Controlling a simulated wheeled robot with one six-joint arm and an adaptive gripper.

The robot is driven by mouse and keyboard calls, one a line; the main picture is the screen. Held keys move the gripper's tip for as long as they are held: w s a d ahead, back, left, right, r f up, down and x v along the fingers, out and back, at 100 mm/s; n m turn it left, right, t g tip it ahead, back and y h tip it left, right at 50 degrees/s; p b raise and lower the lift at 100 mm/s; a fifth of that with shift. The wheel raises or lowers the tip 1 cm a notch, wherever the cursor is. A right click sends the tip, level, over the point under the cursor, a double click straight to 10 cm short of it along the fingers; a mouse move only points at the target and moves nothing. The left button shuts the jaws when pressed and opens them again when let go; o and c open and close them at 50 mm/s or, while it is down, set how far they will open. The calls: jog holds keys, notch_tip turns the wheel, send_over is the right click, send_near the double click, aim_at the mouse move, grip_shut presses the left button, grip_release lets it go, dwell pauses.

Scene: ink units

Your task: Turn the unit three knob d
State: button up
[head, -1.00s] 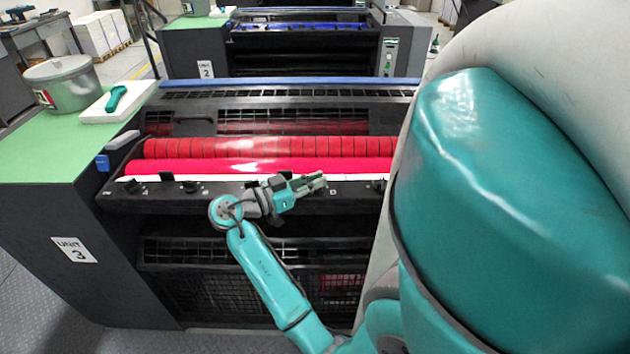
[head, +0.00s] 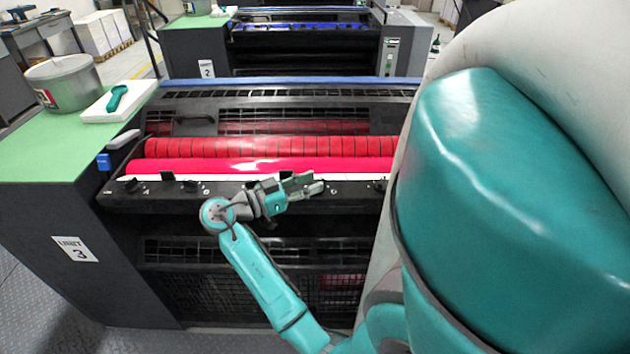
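The unit three press (head: 158,205) has a dark front ledge below its red rollers. Small black knobs stand along this ledge, with one (head: 190,186) clear at the left and others partly behind my arm. Knob d is not clearly made out; my gripper covers that stretch of the ledge. My gripper (head: 316,186) is in front of the ledge near its middle, pointing right. Its fingers look empty. I cannot tell how far apart they are, or whether they touch a knob.
A green-topped cabinet (head: 45,160) marked unit 3 stands at the left, with a grey ink can (head: 68,85) and a teal-handled tool (head: 117,98) on a white block (head: 100,112). Unit two (head: 200,50) stands behind. My own teal body fills the right side.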

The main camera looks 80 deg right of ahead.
jog(key=v, duration=1)
jog(key=shift+w, duration=0.1)
